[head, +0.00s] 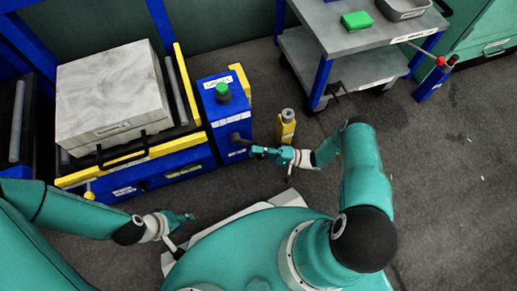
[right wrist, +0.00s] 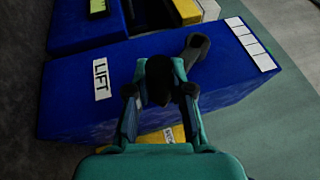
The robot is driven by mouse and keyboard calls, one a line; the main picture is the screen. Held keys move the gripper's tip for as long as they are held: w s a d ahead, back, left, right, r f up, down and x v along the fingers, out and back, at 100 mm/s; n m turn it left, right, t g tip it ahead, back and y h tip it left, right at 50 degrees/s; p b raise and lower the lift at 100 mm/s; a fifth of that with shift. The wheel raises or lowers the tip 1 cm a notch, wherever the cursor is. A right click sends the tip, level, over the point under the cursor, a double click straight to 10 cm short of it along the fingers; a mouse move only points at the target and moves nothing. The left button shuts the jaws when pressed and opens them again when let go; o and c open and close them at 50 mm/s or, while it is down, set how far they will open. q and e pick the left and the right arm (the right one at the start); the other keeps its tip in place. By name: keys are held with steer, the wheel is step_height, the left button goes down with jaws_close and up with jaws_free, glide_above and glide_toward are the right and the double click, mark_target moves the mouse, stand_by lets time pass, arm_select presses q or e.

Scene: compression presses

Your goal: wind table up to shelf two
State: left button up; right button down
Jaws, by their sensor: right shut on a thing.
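A blue lift box (head: 228,115) with a green knob (head: 223,91) on top stands beside the blue and yellow table (head: 185,160). A marbled grey block (head: 112,95) with a black handle sits on the table. In the right wrist view the lift box (right wrist: 70,105) carries a "LIFT" label and a dark crank arm (right wrist: 197,48). My right gripper (head: 260,151) is shut on the black crank handle (right wrist: 158,80), its fingers on either side of it. My left gripper (head: 185,217) is low and away from the box, apart from the table; its finger gap is too small to read.
A grey two-level cart (head: 350,72) at the upper right holds a green box (head: 356,20) and a grey tray (head: 403,8). A yellow container (head: 287,128) stands on the floor close to my right gripper. The floor at the right is mostly clear.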

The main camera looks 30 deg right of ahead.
steer(key=shift+s+f, duration=0.1)
steer(key=shift+f, duration=0.2)
steer(key=c, duration=1)
jaws_free()
steer(key=shift+r, duration=0.15)
steer(key=shift+r, duration=0.45)
steer(key=shift+o, duration=1.2)
step_height(320, 180, up, 8)
steer(key=shift+a+r, duration=0.15)
steer(key=shift+r, duration=0.4)
steer(key=shift+c, duration=1.3)
steer(key=shift+f, duration=0.15)
